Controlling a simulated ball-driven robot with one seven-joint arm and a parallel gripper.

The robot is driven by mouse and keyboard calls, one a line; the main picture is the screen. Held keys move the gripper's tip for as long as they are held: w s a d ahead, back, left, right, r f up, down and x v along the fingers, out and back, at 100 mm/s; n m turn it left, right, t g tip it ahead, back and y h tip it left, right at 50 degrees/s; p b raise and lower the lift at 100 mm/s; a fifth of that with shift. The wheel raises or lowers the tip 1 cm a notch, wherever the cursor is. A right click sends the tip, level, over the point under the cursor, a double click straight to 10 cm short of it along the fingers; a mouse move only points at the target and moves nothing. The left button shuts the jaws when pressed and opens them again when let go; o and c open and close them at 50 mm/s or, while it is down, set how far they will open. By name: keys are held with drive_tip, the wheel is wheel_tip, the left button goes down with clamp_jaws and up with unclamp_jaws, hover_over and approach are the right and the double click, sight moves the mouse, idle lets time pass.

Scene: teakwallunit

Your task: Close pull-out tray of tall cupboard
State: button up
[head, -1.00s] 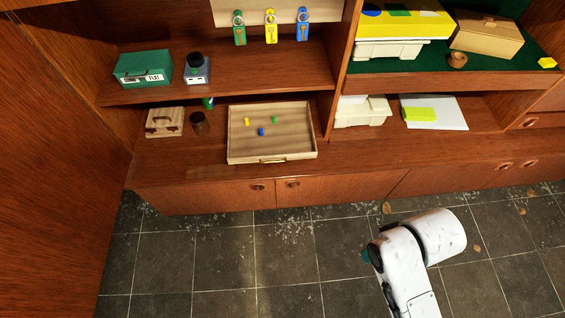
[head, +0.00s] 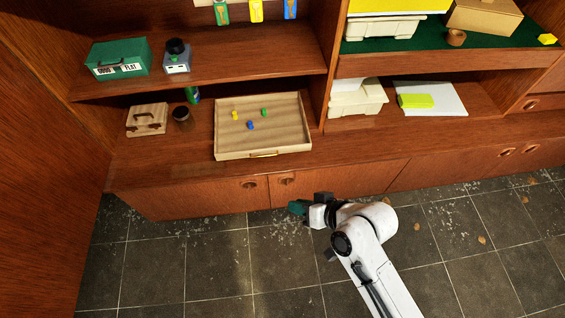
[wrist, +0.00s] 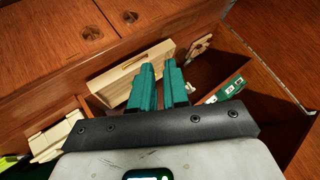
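In the wrist view the tray (wrist: 128,72) is just beyond my fingertips. My gripper (head: 298,207) is low in front of the cupboard doors, below and right of the tray's handle, apart from it. Its teal fingers (wrist: 159,66) show a narrow gap with nothing held.
Left of the tray are a wooden case (head: 147,120) and a dark cup (head: 181,114). A divider and cream bins (head: 355,98) stand to its right. A green box (head: 118,58) is on the shelf above. The tiled floor ahead is open.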

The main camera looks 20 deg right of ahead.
drive_tip(key=w+a+f+m+t+b, duration=0.1)
drive_tip(key=w, duration=0.1)
drive_tip(key=w+a+f+t+y+b, duration=0.1)
drive_tip(key=w+a+f+m+t+b, duration=0.1)
drive_tip(key=w, duration=0.1)
drive_tip(key=shift+w+a+f+m+t+b, duration=0.1)
drive_tip(key=shift+w+f+m+t+b, duration=0.2)
drive_tip(key=shift+w+f, duration=0.1)
clamp_jaws()
drive_tip(key=m+t+h+b, duration=0.6)
drive_tip(key=m+h+b, duration=0.5)
drive_tip(key=m, duration=0.6)
approach(282, 148)
drive_tip(key=b+x, duration=0.4)
drive_tip(key=x, duration=0.2)
drive_tip(key=shift+w+r+b, duration=0.15)
drive_tip(key=shift+w+b, duration=0.2)
drive_tip(key=shift+w, duration=0.1)
